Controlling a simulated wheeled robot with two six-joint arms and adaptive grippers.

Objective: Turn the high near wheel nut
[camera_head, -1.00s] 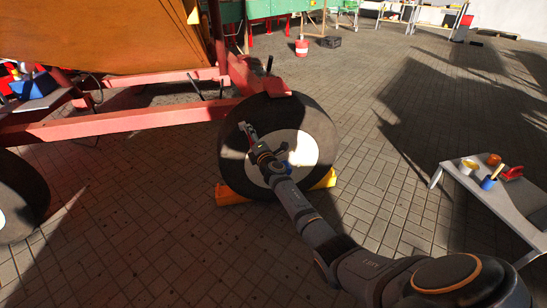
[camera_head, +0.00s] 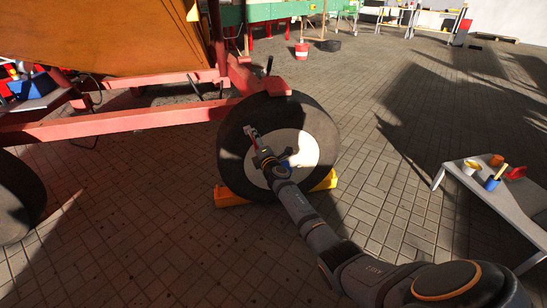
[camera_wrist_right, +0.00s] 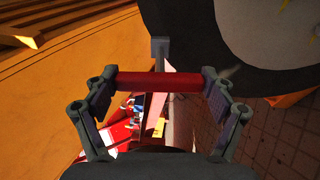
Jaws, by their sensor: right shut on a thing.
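The wheel (camera_head: 326,137) has a dark tyre and a pale disc (camera_head: 308,151), and stands upright under the red frame. My right gripper (camera_head: 256,143) is in front of the upper left part of the disc. In the right wrist view, its fingers (camera_wrist_right: 160,84) are shut on the two ends of a red bar (camera_wrist_right: 160,80). A grey block-like end (camera_wrist_right: 160,47) stands out beyond the bar. The tyre (camera_wrist_right: 213,45) is at the upper right there. The wheel nuts are too small or hidden to make out, so contact with one cannot be told. My left gripper is not in view.
Yellow chocks (camera_head: 230,197) sit at the wheel's foot. The red frame beam (camera_head: 120,122) runs to its left, under the orange hopper (camera_head: 100,38). A small table (camera_head: 507,202) with cups and tools stands at the right. The paving between wheel and table is mostly clear.

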